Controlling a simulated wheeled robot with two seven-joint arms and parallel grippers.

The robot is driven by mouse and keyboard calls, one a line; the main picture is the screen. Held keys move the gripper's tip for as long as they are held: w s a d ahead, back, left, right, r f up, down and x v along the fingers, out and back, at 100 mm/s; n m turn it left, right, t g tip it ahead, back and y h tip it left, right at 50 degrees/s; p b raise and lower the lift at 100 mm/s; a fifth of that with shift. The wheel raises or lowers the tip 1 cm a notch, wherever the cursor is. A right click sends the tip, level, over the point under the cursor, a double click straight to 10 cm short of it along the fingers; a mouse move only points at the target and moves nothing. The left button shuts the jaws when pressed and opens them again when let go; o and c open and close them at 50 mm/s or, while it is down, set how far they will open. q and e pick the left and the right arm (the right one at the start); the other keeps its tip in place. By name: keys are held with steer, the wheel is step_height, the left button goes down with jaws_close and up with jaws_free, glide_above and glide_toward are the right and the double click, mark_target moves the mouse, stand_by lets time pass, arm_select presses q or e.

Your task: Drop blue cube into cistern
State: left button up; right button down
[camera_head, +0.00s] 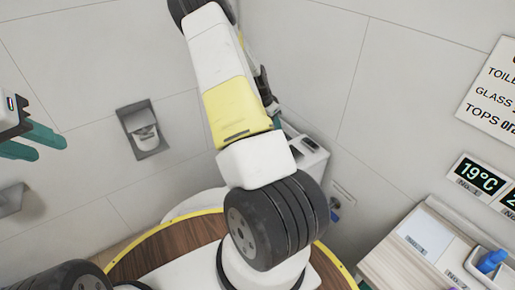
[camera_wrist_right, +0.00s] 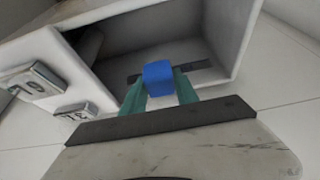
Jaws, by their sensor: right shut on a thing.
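The blue cube (camera_wrist_right: 158,74) is held between the teal fingertips of my right gripper (camera_wrist_right: 159,87), which is shut on it. In the right wrist view the cube appears over the open white cistern (camera_wrist_right: 245,45), against its dark interior; how deep it is cannot be told. In the head view the cistern (camera_head: 312,158) shows partly behind my right arm, which hides the cube and most of the right gripper. My left gripper (camera_head: 40,143) is at the left edge of the head view, its teal fingers apart and empty.
Two grey tags (camera_wrist_right: 38,80) sit on the white panel left of the opening. A paper holder (camera_head: 143,130) is on the wall. A round wooden surface with a yellow rim (camera_head: 190,217) lies below my arm. A shelf (camera_head: 400,270) with a blue item (camera_head: 490,261) stands at right.

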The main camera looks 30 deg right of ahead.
steer(key=c, duration=0.9)
jaws_free()
steer(key=shift+o, duration=0.2)
steer(key=shift+r, duration=0.15)
steer(key=v, duration=0.7)
steer(key=shift+r, duration=0.3)
steer(key=shift+a, duration=0.15)
